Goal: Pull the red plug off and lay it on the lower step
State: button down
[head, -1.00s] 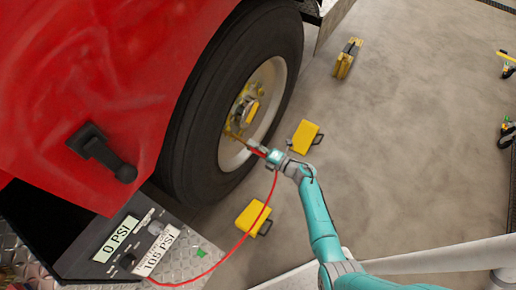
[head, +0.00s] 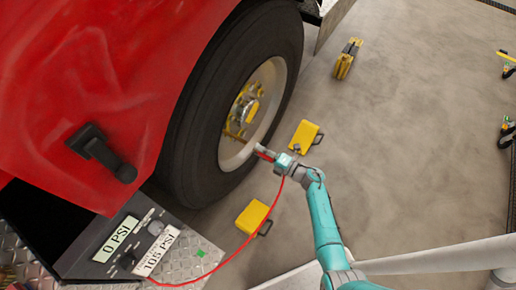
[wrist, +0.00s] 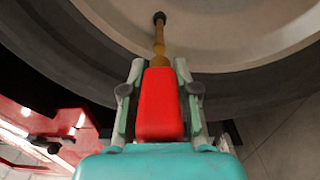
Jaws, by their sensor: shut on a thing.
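My gripper (head: 262,151) is shut on the red plug (wrist: 159,103), whose red body fills the space between the two fingers in the wrist view. In the head view my gripper hangs beside the tyre, to the right of the wheel rim. A brass valve stem (wrist: 159,40) lies straight ahead of the plug in the wrist view. The head view shows a small gap between fingertips and stem; the wrist view does not settle this. A red hose (head: 268,212) runs from the plug down to the panel. The diamond-plate step (head: 180,262) carries a green mark (head: 200,253).
The panel (head: 130,245) has displays reading 0 PSI and 105 PSI. The black tyre (head: 185,150) and red fender (head: 90,60) stand at left. Yellow blocks (head: 303,136) and (head: 250,217) lie on the floor near my arm. The floor at right is mostly clear.

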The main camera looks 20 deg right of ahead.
jog(key=shift+v, duration=1.25)
jog(key=shift+r, duration=0.1)
